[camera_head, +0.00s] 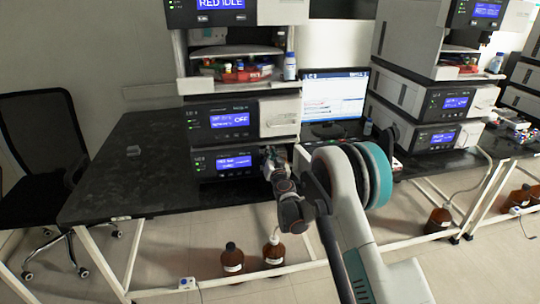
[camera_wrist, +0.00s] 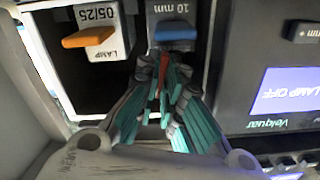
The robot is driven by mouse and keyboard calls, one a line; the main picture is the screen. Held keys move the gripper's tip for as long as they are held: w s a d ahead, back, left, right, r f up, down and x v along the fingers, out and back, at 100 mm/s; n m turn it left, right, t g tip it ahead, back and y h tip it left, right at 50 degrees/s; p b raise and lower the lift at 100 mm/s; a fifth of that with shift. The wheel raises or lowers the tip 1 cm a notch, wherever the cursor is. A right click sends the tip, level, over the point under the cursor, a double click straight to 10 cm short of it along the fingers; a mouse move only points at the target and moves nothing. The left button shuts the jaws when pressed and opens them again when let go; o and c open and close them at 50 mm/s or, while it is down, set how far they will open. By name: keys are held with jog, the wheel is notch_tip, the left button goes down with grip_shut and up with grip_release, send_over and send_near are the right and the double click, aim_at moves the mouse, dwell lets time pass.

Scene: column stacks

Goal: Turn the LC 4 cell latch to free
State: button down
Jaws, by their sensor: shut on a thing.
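In the wrist view my gripper (camera_wrist: 162,62) is closed on a small red-orange piece (camera_wrist: 164,72), apparently the cell latch, mostly hidden between the teal-padded fingers. It sits just below a grey block marked 10 mm (camera_wrist: 170,10) with a blue handle (camera_wrist: 174,32). Beside that block is a lamp block labelled LAMP 05/25 (camera_wrist: 97,14) with an orange handle (camera_wrist: 88,38). The unit's screen (camera_wrist: 287,92) reads LAMP OFF, upside down here. In the head view my gripper (camera_head: 270,158) is at the front of the middle stack, its fingertips not clear. The latch's exact angle is hidden.
A unit showing OFF (camera_head: 230,120) sits above another screened unit (camera_head: 234,162) in the middle stack. A monitor (camera_head: 335,97) stands to the right. Brown bottles (camera_head: 232,258) stand on the floor below. The black bench (camera_head: 120,165) is mostly clear to the left.

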jog(key=m, duration=0.4)
jog(key=shift+m, duration=0.3)
jog(key=m, duration=0.3)
jog(key=shift+m, duration=0.4)
jog(key=m, duration=0.6)
jog(key=shift+f, duration=0.1)
jog(key=shift+m, duration=0.3)
jog(key=c, duration=2)
grip_release()
jog(key=shift+s+d, duration=0.1)
jog(key=shift+s, duration=0.05)
jog(key=v, duration=1.1)
jog(key=shift+s+d, duration=0.1)
jog(key=shift+s, duration=0.25)
